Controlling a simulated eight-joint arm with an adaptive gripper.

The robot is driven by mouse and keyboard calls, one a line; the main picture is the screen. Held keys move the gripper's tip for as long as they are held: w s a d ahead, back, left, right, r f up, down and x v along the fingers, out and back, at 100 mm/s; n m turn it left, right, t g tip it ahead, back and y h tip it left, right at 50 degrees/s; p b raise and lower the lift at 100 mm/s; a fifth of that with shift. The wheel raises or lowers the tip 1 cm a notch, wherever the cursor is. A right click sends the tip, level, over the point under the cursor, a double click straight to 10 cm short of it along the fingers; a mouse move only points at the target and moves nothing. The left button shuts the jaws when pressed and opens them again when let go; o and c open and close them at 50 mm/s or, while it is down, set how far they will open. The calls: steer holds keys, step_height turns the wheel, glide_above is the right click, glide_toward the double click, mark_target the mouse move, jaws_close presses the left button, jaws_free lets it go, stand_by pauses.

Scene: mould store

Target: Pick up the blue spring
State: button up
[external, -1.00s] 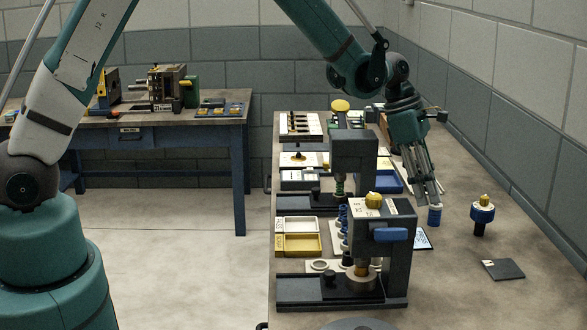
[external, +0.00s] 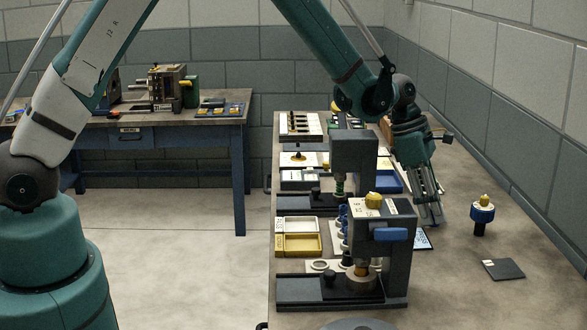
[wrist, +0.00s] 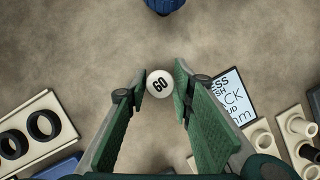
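My gripper (external: 430,222) is low over the bench, right of the front press, pointing down. In the wrist view its green-padded fingers (wrist: 158,88) are open, with one on each side of a round white top marked "60" (wrist: 159,84). Small gaps show between this top and the fingers. The earlier external frame shows a short blue body with a white top at this spot; the fingers now hide it in the external view. I cannot tell whether it is a spring. Blue coils (external: 342,213) stand behind the front press, mostly hidden.
A blue-collared piece with a yellow knob (external: 482,213) stands to the right, near a dark flat plate (external: 503,269). A printed card (wrist: 232,97) lies close to the right finger. The front press (external: 395,262) stands left of my gripper.

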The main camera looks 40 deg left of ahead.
stand_by(0.4)
steer(key=c, duration=0.6)
steer(key=shift+o, duration=0.2)
steer(key=shift+r, duration=0.15)
steer(key=shift+r, duration=4.9)
